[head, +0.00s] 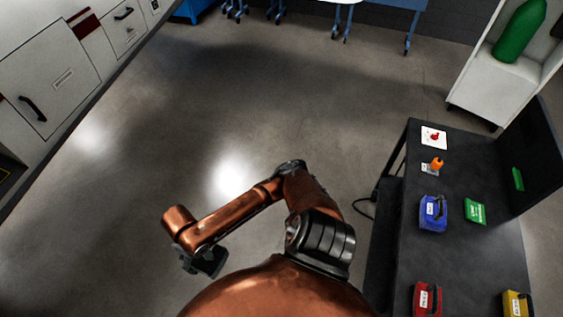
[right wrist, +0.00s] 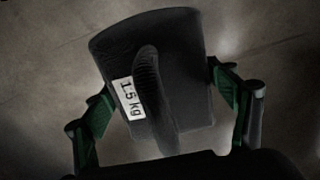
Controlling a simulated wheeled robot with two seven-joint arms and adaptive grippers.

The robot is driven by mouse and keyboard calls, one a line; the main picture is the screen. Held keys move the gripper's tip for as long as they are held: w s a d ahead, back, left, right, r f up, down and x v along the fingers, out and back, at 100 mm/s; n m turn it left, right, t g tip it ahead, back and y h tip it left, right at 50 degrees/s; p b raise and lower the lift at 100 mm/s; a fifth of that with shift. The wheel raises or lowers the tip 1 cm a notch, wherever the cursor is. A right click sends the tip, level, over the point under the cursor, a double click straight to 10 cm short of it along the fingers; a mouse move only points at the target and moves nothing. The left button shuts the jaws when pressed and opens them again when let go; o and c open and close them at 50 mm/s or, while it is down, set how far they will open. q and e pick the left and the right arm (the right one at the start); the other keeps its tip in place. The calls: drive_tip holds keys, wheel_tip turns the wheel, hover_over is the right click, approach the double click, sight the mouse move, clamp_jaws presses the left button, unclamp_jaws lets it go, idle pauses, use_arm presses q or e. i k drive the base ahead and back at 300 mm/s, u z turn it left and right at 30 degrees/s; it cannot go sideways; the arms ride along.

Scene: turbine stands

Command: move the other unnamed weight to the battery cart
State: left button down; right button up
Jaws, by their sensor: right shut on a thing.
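A black weight (right wrist: 185,60) with a raised handle and a white "1.5 kg" label fills the middle of the right wrist view. My right gripper (right wrist: 160,85) is shut on it, with one finger at each side. In the head view a copper arm bends to the left over the floor, and its dark gripper end (head: 205,262) hangs low; the weight is hard to make out there. My left gripper is not in view. No cart in view can be identified for certain as the battery cart.
A black bench (head: 388,240) at right bears a blue weight (head: 432,214), a red one (head: 424,297), a yellow one (head: 515,304), a green block (head: 475,211) and an orange piece (head: 437,164). White cabinets (head: 50,75) line the left. The middle floor is clear.

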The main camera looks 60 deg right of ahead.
sight(500, 255)
drive_tip(key=z, duration=1.05)
drive_tip(key=k, duration=0.55)
drive_tip(key=u, duration=0.45)
drive_tip(key=k, duration=1.3)
drive_tip(key=u, duration=1.3)
drive_tip(key=k, duration=1)
drive_tip(key=z, duration=0.05)
